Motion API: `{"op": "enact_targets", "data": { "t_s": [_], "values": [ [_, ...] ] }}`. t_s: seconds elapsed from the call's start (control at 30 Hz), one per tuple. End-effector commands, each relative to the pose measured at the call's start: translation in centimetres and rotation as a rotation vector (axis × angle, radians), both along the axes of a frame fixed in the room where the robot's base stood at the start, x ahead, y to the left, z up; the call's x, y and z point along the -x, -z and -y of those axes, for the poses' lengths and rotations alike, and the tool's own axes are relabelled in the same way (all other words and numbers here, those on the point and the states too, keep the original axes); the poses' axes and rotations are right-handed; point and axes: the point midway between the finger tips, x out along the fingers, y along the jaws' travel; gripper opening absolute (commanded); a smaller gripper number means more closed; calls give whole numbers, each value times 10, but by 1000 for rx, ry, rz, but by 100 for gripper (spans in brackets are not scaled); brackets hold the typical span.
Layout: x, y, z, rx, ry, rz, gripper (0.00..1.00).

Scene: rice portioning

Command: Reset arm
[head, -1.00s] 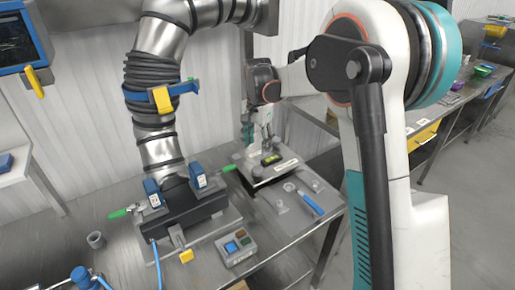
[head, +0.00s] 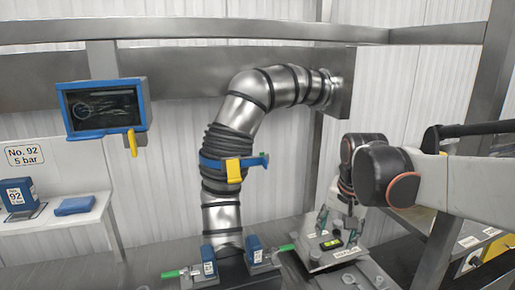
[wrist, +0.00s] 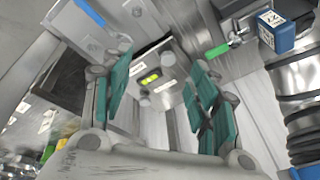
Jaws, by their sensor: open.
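My gripper (head: 336,224) is at the lower right of the head view, at the end of my white arm with dark joints. In the wrist view my gripper (wrist: 162,98) shows two fingers with teal pads, spread wide apart with nothing between them. A grey plate-like device (head: 350,256) with a small yellow-green level strip is under or behind the fingers in the head view. The strip (wrist: 150,79) shows between the fingers in the wrist view. I cannot tell how large the gap to the device is.
A bent steel pipe (head: 236,113) with a blue-yellow clamp (head: 233,168) stands left of my arm. Its base has blue blocks (head: 208,260) and green handles. A blue-framed screen (head: 103,106) hangs at upper left. A steel post (head: 487,90) stands at right, near my arm.

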Motion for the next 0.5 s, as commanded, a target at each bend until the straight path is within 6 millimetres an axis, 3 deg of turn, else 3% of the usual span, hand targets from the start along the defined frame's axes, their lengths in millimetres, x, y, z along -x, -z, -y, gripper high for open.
{"op": "enact_targets", "data": {
  "t_s": [0.03, 0.23, 0.5],
  "values": [
    [16, -3, 0, 8, -28, 21, 54],
    [69, -8, 0, 53, -153, 109, 54],
    [135, 4, 0, 129, -316, 225, 54]
  ]
}}
